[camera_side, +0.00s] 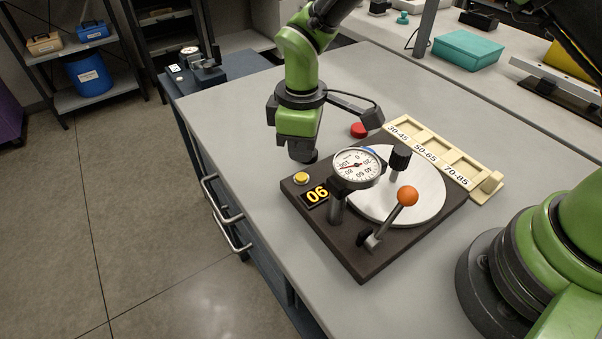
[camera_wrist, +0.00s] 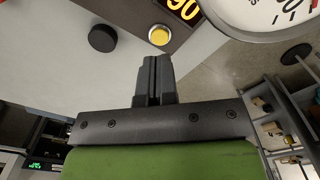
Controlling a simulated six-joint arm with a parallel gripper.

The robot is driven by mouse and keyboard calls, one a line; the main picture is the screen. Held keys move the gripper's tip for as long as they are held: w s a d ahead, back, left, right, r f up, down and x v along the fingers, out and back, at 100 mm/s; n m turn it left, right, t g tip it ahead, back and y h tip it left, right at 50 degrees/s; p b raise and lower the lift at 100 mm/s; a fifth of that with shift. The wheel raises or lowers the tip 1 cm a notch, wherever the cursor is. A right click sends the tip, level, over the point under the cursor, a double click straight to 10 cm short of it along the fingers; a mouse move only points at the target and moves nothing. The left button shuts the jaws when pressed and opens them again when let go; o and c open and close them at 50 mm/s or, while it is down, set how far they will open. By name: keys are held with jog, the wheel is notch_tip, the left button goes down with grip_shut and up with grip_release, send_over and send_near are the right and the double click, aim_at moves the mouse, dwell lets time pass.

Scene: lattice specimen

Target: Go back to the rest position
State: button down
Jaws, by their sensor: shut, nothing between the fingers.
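My gripper (camera_side: 303,150) hangs near the left back corner of the dark test plate (camera_side: 362,262), close to the yellow button (camera_side: 302,178). In the wrist view its two dark fingers (camera_wrist: 153,80) are together with nothing between them. The yellow button shows beyond the fingertips (camera_wrist: 160,36). A black disc (camera_wrist: 102,38) lies on the grey table beside the plate in the wrist view. The plate carries a dial gauge (camera_side: 357,168), an orange display (camera_side: 316,194), a light round platter (camera_side: 425,190) with a black knob (camera_side: 400,158), and a lever with an orange ball (camera_side: 408,195).
A cream tray (camera_side: 487,188) with compartments labelled 30-45, 50-65 and 70-85 stands behind the plate. A red button (camera_side: 359,130) is near its left end. A teal box (camera_side: 467,50) sits on the back bench. The table's left part is clear.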

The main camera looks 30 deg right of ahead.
jog(key=shift+r, duration=0.2)
dwell(0.3)
jog(key=s+d+r+m+t+y, duration=0.1)
jog(key=s+d+r+m, duration=0.15)
jog(key=r, duration=0.55)
jog(key=s+d+r+m+t, duration=0.2)
jog(key=d+r+m, duration=0.15)
jog(key=r, duration=0.55)
jog(key=s+d+r+m+t, duration=0.2)
jog(key=s+r+m, duration=0.1)
jog(key=s, duration=0.4)
jog(key=s+d+r+m+t+y, duration=0.1)
jog(key=s+d+r+m+t, duration=0.1)
jog(key=s, duration=0.6)
jog(key=shift+s+d+r+m, duration=0.25)
jog(key=shift+d+r+m, duration=0.15)
jog(key=shift+d+m, duration=0.55)
jog(key=shift+a, duration=0.15)
